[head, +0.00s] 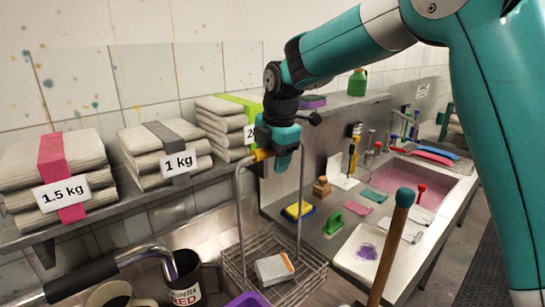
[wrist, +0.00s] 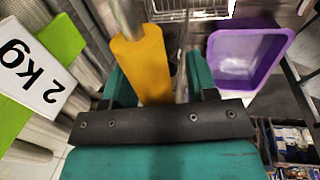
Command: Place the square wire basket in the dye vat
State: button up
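The square wire basket (head: 272,257) is at the lower middle of the head view, with a folded white cloth with an orange strip (head: 273,268) in it. Its two tall metal legs rise to a yellow grip (head: 262,155). My gripper (head: 281,150) is at that grip. In the wrist view the yellow grip (wrist: 145,65) lies between my gripper's teal fingers (wrist: 160,80), nearer the left one. A narrow dark gap shows on the right, so a firm hold is not clear. Part of the basket (wrist: 192,10) shows beyond. A pink-filled sink (head: 425,180) may be the dye vat; I cannot tell.
A purple tub (head: 250,300) stands close in front of the basket; it also shows in the wrist view (wrist: 272,62). A shelf with labelled cloth stacks (head: 165,150) runs behind. Mugs (head: 187,285) stand left. A blue-tipped wooden stick (head: 393,240) rises in front of the counter at right.

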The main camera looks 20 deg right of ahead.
dwell(0.3)
jog(key=s+r+b, duration=0.2)
jog(key=s+r, duration=0.1)
jog(key=r, duration=1.4)
jog(key=shift+d, duration=0.45)
